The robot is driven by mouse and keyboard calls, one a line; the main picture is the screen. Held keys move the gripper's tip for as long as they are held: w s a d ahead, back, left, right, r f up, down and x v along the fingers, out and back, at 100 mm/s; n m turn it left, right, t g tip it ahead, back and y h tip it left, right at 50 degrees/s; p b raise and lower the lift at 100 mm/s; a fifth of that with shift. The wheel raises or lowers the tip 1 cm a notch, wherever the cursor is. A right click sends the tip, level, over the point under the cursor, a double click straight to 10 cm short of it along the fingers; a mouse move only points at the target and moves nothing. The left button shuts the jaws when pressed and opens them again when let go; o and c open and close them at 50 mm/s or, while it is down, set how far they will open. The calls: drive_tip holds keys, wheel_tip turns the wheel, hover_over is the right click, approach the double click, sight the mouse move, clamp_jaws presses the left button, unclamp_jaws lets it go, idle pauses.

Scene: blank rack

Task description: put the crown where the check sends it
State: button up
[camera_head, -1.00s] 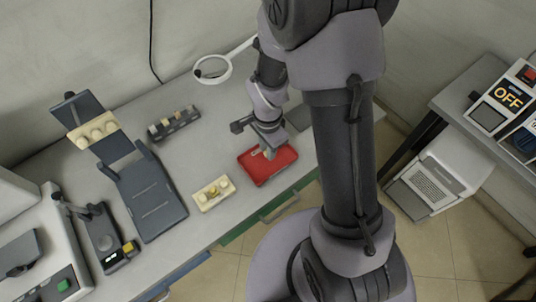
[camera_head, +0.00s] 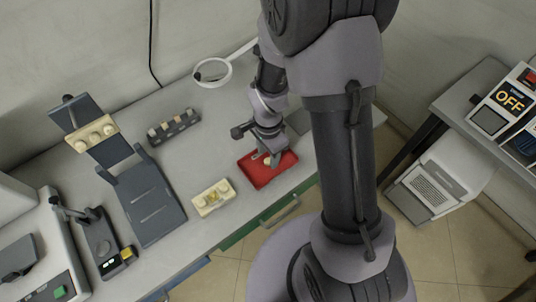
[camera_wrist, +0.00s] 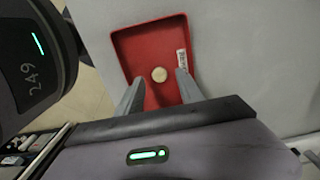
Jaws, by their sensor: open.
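The crown (camera_wrist: 159,74) is a small, round, cream-coloured piece lying in the red tray (camera_wrist: 128,42). In the wrist view it sits just beyond my fingertips, roughly centred between them. My gripper (camera_wrist: 160,82) is open, with one finger on each side and a gap to the crown. In the head view my gripper (camera_head: 267,159) is over the red tray (camera_head: 254,176), and the crown is only a small pale spot, partly hidden by the fingers. The tray carries a white label, too small to read in the wrist view.
A cream block (camera_head: 201,206) with a yellowish piece stands left of the tray. Behind it is a dark rack (camera_head: 180,128) with several small pieces. A dark articulator-like stand (camera_head: 150,195), a ring lamp (camera_head: 229,72) and a small gauge (camera_head: 103,240) are also on the bench.

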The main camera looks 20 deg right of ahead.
wheel_tip(320, 180, up, 10)
drive_tip(key=p, duration=0.3)
wheel_tip(320, 180, up, 12)
drive_tip(key=n+t, duration=0.2)
drive_tip(key=n, duration=0.2)
hover_over(268, 160)
drive_tip(key=s+a, duration=0.1)
drive_tip(key=s, duration=0.2)
drive_tip(key=s+a+r+n+t+y, duration=0.2)
drive_tip(key=s+r+n, duration=0.4)
drive_tip(key=s+r, duration=0.3)
drive_tip(key=shift+s+a+r+t, duration=0.4)
drive_tip(key=shift+a+r+t, duration=0.1)
drive_tip(key=shift+t, duration=0.4)
wheel_tip(268, 160, down, 3)
drive_tip(key=b, duration=0.3)
